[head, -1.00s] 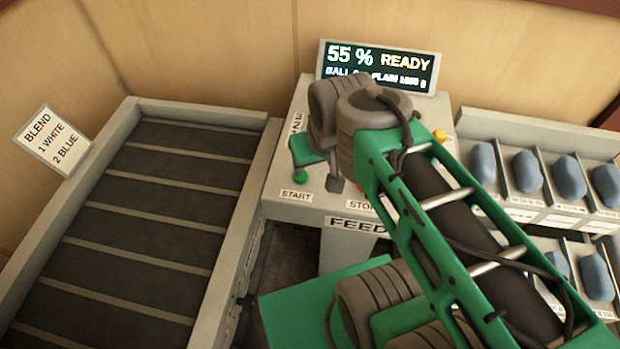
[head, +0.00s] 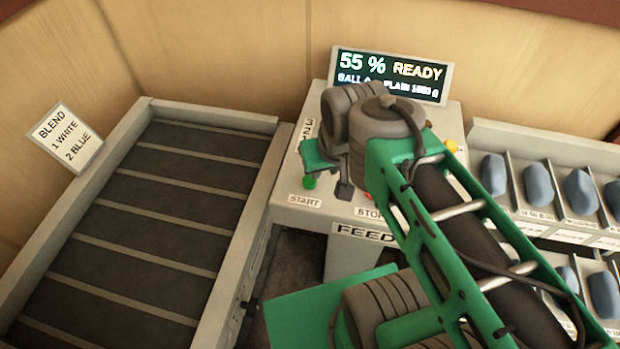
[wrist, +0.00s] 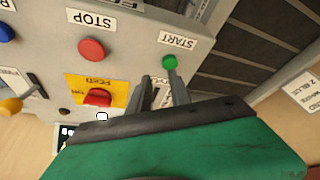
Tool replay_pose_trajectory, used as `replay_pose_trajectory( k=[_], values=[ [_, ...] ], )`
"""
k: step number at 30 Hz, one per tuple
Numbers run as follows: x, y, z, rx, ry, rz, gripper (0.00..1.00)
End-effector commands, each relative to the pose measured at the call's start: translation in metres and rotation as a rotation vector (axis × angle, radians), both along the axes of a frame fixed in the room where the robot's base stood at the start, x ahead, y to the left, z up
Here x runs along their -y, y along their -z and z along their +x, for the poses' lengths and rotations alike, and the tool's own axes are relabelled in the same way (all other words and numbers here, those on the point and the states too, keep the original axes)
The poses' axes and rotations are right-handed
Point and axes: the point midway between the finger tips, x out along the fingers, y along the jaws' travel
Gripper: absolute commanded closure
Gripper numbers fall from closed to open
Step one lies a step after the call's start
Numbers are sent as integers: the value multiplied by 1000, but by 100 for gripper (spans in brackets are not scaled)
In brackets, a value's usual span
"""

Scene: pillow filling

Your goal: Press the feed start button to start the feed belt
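The green start button (head: 310,182) sits above its START label (head: 305,201) on the grey feed panel (head: 285,212). In the wrist view the button (wrist: 169,62) is just beyond the tip of one finger. My gripper (wrist: 159,77) has two dark fingers with a narrow gap between them and nothing held. In the head view a dark fingertip (head: 345,190) shows just right of the button, and my arm hides much of the panel. I cannot tell whether a finger touches the button.
The red stop button (wrist: 91,49) and a red switch on a yellow plate (wrist: 97,97) are close by. A display (head: 390,75) reads 55 % READY. A slatted belt (head: 150,215) lies left. Bins with blue pieces (head: 537,184) stand right. A BLEND sign (head: 66,138) is at far left.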

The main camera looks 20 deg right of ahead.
Motion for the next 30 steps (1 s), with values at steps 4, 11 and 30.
replay_pose_trajectory(
  k=[4,11,30],
  values=[
    [0,0,0,0,0,0,89],
    [0,0,0,0,0,0,100],
    [0,0,0,0,0,0,100]
  ],
)
